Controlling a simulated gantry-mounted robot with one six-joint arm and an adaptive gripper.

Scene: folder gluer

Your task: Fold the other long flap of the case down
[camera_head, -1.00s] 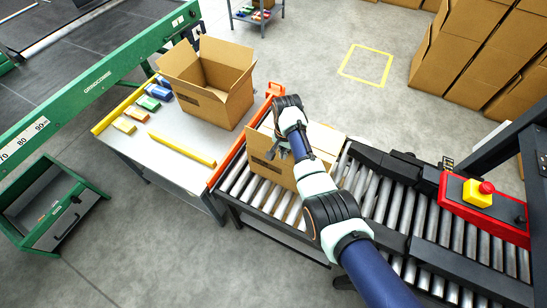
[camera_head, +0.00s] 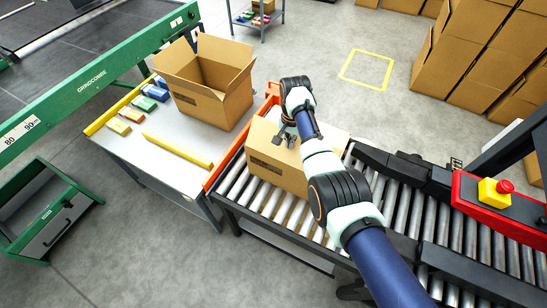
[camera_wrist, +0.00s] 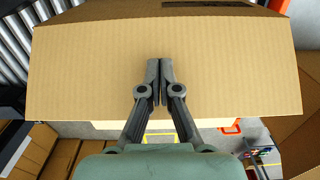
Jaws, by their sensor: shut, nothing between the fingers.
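The case (camera_head: 275,172) is a brown cardboard box on the roller conveyor, with a dark label on its near side. In the head view a tan flap (camera_head: 262,137) lies over its near top part, and a paler part of the top shows to the right of my arm. My gripper (camera_head: 285,138) is over the case top, fingers together and empty. In the wrist view my gripper (camera_wrist: 160,66) is over a broad flap (camera_wrist: 90,65), at or just above its surface; contact cannot be told. A pale strip shows past the flap's lower edge. My arm hides part of the top.
An open box (camera_head: 212,80) stands on the table (camera_head: 170,150) at left, beside small coloured packs and a yellow bar. An orange rail (camera_head: 240,143) edges the conveyor. A red box with an emergency stop (camera_head: 495,192) is at right. Stacked cartons stand behind.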

